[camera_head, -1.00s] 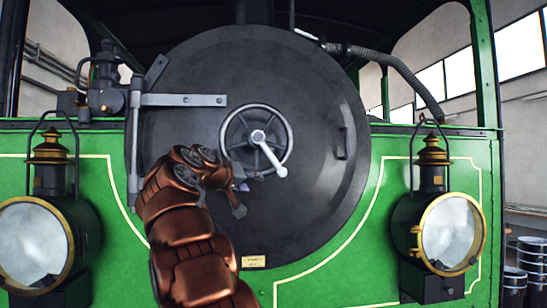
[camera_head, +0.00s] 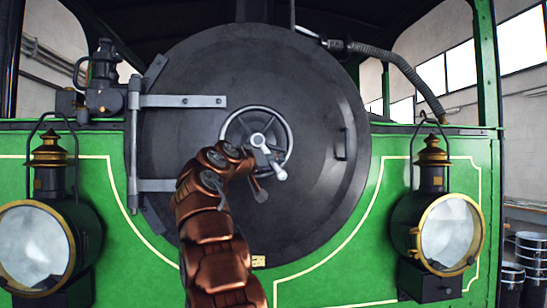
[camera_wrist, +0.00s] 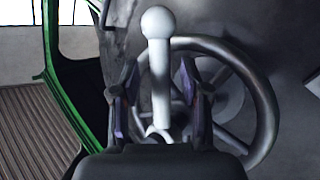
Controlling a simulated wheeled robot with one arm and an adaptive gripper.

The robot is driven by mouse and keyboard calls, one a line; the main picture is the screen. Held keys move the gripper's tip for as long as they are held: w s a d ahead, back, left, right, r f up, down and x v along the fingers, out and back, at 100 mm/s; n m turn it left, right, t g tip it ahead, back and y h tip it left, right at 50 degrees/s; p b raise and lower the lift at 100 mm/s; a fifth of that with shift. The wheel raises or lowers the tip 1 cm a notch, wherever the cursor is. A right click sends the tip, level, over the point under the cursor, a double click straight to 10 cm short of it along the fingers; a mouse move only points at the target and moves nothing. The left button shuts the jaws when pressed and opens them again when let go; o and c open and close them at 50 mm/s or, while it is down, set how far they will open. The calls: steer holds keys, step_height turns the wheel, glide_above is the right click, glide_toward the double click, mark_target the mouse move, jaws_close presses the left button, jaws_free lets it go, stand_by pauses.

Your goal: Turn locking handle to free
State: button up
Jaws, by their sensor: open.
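The locking handle (camera_head: 279,173) is a pale metal lever with a ball end, at the centre of the round black smokebox door. It points down and right from the hub in the head view. Behind it is a grey spoked handwheel (camera_head: 283,129). My gripper (camera_head: 266,174) is at the lower part of the wheel, around the lever. In the wrist view the handle (camera_wrist: 160,85) stands between the two open fingers of my gripper (camera_wrist: 160,76), its ball beyond the fingertips. Gaps show at both sides. The handwheel (camera_wrist: 265,110) shows behind the right finger. My arm hides the wheel's lower left.
The black smokebox door (camera_head: 320,90) has hinge straps (camera_head: 180,101) at left and a small grab handle (camera_head: 342,144) at right. Lamps stand at left (camera_head: 35,247) and right (camera_head: 447,235) on the green front. The space before the door's right side is clear.

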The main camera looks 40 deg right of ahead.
steer(key=shift+w+d, duration=0.2)
steer(key=shift+d, duration=0.45)
steer(key=shift+c, duration=0.2)
jaws_close()
